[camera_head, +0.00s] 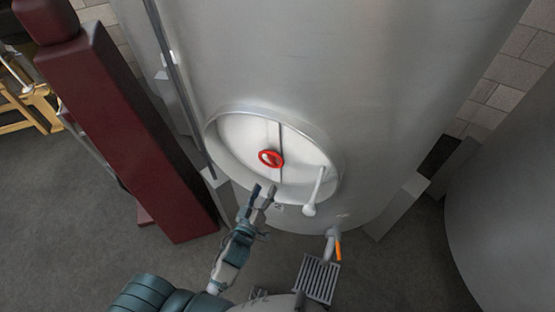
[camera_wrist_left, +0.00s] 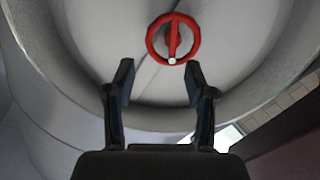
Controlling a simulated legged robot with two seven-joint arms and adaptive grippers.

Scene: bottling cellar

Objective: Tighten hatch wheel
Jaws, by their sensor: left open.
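The red hatch wheel (camera_head: 270,158) sits in the middle of the round pale hatch (camera_head: 236,136) on the large steel tank. In the left wrist view the wheel (camera_wrist_left: 173,38) shows as a ring with one bar across it and a small white knob at its lower rim. My left gripper (camera_head: 262,190) is below the wheel, in front of the hatch's lower edge. Its two fingers (camera_wrist_left: 158,82) are open and empty, with the wheel beyond their tips and apart from them. My right gripper is not in view.
A white handle (camera_head: 314,192) stands at the hatch's right side. Below it are a tap with an orange lever (camera_head: 338,248) and a grey grate (camera_head: 316,278). A dark red post (camera_head: 125,135) stands left of the tank. Another tank (camera_head: 505,220) is at the right.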

